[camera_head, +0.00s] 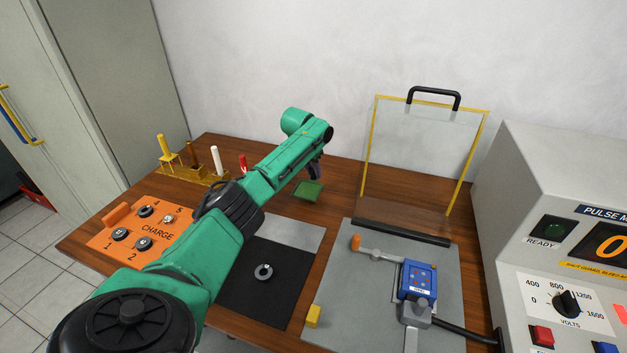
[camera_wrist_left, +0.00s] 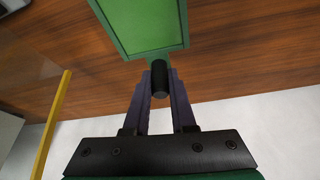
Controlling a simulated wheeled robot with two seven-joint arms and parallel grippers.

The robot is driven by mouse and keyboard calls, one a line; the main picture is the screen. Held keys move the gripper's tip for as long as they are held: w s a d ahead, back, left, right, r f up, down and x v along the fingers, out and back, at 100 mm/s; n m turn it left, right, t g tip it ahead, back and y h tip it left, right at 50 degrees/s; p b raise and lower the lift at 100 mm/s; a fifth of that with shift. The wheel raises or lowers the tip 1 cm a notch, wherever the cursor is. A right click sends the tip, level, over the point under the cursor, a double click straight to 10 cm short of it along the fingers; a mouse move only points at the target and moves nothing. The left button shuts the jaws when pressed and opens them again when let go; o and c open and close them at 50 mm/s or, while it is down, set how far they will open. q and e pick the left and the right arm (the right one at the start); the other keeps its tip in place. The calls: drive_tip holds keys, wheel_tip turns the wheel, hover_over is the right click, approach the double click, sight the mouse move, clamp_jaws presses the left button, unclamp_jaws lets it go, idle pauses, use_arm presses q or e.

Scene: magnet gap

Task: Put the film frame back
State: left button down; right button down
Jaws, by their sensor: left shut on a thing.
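The film frame (camera_head: 307,191) is a flat green rectangle with a raised rim. It hangs over the back of the wooden table, below the end of my left arm; I cannot tell whether it touches the wood. My left gripper (camera_head: 316,172) is shut on its short black handle. In the left wrist view the two fingers (camera_wrist_left: 160,84) pinch that handle (camera_wrist_left: 160,76), and the green panel (camera_wrist_left: 140,25) extends beyond them. My left arm hides part of the table's middle. My right gripper is not in view.
A clear guard panel with yellow edges (camera_head: 372,140) stands upright right of the frame, behind a grey plate (camera_head: 360,320) with a blue device (camera_head: 418,280). A rack (camera_head: 208,178) holds upright tools at left. An orange charge board (camera_head: 130,215) and dark mat (camera_head: 250,300) lie in front.

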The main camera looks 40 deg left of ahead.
sight(312, 177)
use_arm(q)
wheel_tip(312, 177, down, 4)
drive_tip(key=shift+r, duration=0.1)
drive_tip(key=c, duration=0.7)
unclamp_jaws()
drive_tip(key=shift+c, duration=0.2)
drive_tip(key=shift+s+r, duration=0.15)
drive_tip(key=shift+r, duration=0.3)
drive_tip(key=v, duration=1.1)
drive_tip(key=shift+p, duration=0.3)
drive_tip(key=shift+d, duration=0.1)
